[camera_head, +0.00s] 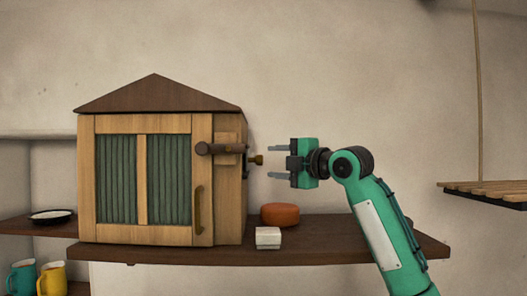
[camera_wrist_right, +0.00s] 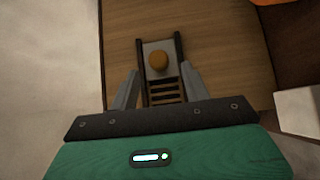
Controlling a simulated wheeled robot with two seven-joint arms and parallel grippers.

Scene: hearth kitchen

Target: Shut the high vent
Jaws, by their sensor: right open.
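The high vent (camera_wrist_right: 164,87) is on the right side wall of a wooden cabinet (camera_head: 230,200). In the right wrist view it has dark side rails, a pale plate and several dark slots showing. A small gap remains between fingertips and knob in the head view. My left gripper is not in view.
A dark round latch bar (camera_head: 220,149) crosses the cabinet's front right edge. An orange-brown round thing (camera_head: 280,214) and a small white block (camera_head: 268,238) stand on the shelf (camera_head: 340,247) below my gripper. A hanging slatted shelf (camera_head: 490,190) is at far right.

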